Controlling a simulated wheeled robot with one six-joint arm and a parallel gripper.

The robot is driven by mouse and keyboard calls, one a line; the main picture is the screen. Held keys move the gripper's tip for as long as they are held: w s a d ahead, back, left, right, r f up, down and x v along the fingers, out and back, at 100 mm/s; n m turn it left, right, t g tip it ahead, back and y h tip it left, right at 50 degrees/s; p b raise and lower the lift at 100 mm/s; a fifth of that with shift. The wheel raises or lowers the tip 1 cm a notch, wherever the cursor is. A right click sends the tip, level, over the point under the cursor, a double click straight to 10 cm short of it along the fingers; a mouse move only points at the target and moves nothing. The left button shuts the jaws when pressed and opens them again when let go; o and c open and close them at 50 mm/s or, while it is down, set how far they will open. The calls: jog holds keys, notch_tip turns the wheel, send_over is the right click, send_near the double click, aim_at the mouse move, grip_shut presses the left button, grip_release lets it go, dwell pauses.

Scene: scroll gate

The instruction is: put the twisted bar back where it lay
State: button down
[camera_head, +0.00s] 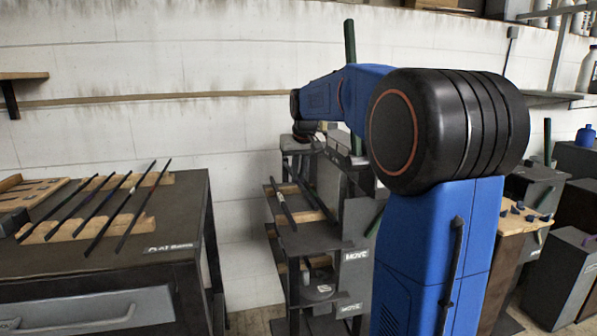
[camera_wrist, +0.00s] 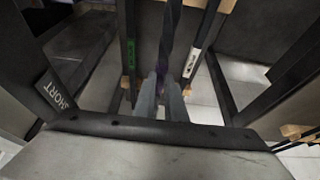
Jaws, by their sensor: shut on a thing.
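In the wrist view, my gripper (camera_wrist: 160,97) is shut on the dark twisted bar (camera_wrist: 168,42), which runs away from the fingers toward the top of the picture. A straight dark bar with a green label (camera_wrist: 129,52) stands to its left. Another dark bar with a white label (camera_wrist: 193,60) is to its right. Both are apart from the fingers. In the head view, my arm reaches over the grey rack (camera_head: 345,215) in the middle; the gripper end is small and partly hidden there, and I cannot make out the twisted bar.
A dark edge with holes (camera_wrist: 150,128) crosses the wrist view close to the fingers. A "SHORT" label (camera_wrist: 55,90) is at left. In the head view, several dark bars lie on notched wooden rests on the left bench (camera_head: 180,225). Cabinets (camera_head: 562,275) stand at right.

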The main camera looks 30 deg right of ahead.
jog(key=shift+f, duration=2.75)
jog(key=c, duration=1.7)
grip_release()
jog(key=v, duration=1.7)
jog(key=shift+s+a+r, duration=0.1)
jog(key=shift+s+r, duration=0.05)
jog(key=shift+s, duration=0.05)
